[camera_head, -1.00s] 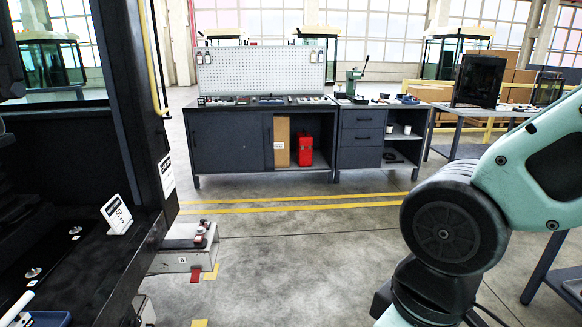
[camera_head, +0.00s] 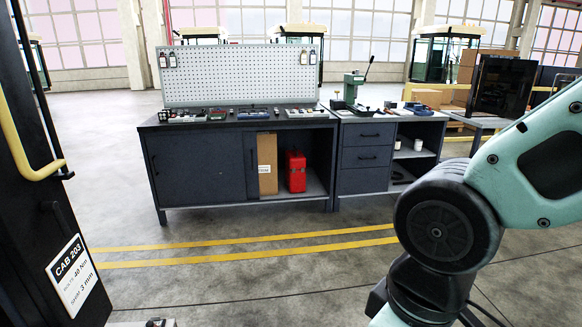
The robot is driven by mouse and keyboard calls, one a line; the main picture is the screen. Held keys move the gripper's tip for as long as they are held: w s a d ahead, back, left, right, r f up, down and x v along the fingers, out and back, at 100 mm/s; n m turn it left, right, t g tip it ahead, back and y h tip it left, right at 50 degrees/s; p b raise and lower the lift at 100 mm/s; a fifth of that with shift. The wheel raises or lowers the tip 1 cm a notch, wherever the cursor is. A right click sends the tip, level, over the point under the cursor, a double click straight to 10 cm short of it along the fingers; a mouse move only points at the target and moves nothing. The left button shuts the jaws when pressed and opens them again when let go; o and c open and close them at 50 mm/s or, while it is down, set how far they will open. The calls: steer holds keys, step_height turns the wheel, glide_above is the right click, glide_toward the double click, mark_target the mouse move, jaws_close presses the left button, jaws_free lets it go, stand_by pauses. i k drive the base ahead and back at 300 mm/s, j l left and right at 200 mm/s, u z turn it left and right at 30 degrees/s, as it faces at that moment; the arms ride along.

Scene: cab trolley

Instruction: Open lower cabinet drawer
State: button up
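The dark grey drawer cabinet (camera_head: 365,160) stands at the right end of the workbench row, across the floor from me. Its upper drawer (camera_head: 368,134) and the lower drawer (camera_head: 366,157) each have a black bar handle, and both look shut. My arm's teal and black links fill the right side of the view. My gripper is out of view.
A bench with a pegboard (camera_head: 240,75) and sliding-door cabinet (camera_head: 200,167) stands left of the drawers. A red canister (camera_head: 296,171) is inside it. A black cab frame with a "CAB 203" sign (camera_head: 74,275) is close on the left. Floor ahead, with yellow lines (camera_head: 250,248), is clear.

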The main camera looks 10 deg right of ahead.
mark_target(376, 155)
steer(key=i+l+z, duration=0.2)
steer(key=i, duration=0.45)
steer(key=i+j+z, duration=0.25)
steer(key=i, duration=0.45)
steer(key=i+z, duration=0.2)
steer(key=i, duration=0.45)
steer(key=i+z, duration=0.1)
steer(key=i, duration=2)
steer(key=i+u, duration=0.25)
steer(key=i, duration=0.2)
